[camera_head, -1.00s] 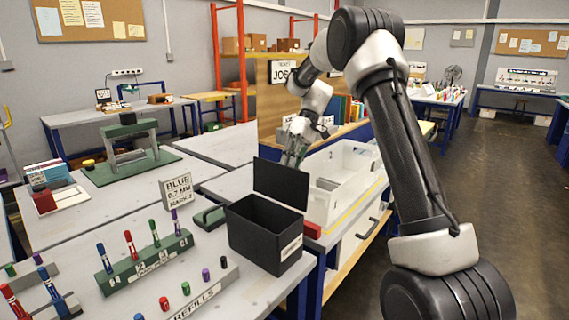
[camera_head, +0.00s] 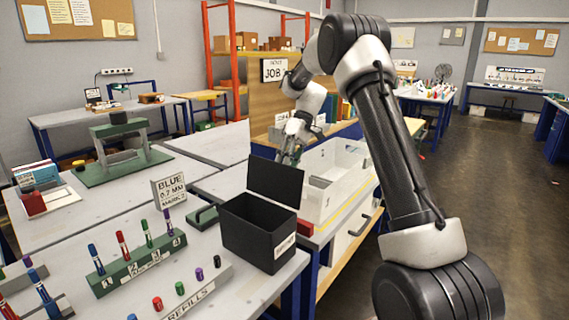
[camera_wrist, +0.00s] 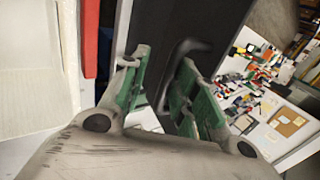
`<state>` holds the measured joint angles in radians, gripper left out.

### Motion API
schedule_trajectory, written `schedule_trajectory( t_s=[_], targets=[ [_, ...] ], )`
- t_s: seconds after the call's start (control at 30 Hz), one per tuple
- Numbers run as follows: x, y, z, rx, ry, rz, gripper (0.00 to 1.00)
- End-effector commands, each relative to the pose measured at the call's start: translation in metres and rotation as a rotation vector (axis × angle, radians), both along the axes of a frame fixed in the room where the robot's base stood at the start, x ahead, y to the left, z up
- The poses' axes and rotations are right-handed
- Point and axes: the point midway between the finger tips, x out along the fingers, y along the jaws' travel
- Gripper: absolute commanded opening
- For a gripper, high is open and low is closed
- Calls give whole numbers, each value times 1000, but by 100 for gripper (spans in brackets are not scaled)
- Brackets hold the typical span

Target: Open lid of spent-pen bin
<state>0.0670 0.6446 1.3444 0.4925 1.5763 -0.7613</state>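The spent-pen bin (camera_head: 255,238) is a black open-topped box with a white label, at the right edge of the bench in the head view. Its black lid (camera_head: 275,181) stands up from the bin's far edge, and the bin's mouth is open. My gripper (camera_head: 289,155) is behind the lid, its fingertips partly hidden by it. In the wrist view my gripper (camera_wrist: 160,95) has its green-padded fingers apart. A dark handle (camera_wrist: 185,50) on the black lid face shows just beyond and between them; I cannot tell whether they touch it.
A white tray (camera_head: 345,165) lies right of the lid, below my arm. In front of the bin are a green pen rack (camera_head: 140,262) and a refill strip (camera_head: 215,287). A sign (camera_head: 169,190) stands left of the bin. Floor (camera_head: 480,190) at right is clear.

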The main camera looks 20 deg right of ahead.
Motion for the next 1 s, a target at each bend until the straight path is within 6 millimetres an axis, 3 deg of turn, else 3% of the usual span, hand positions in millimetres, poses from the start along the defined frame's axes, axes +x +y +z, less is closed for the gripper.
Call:
schedule_trajectory(
  t_s=[0.67,1.0],
  targets=[
    [2,-2,4,0,-2,1,34],
    [25,-36,57,0,-3,0,34]
  ],
)
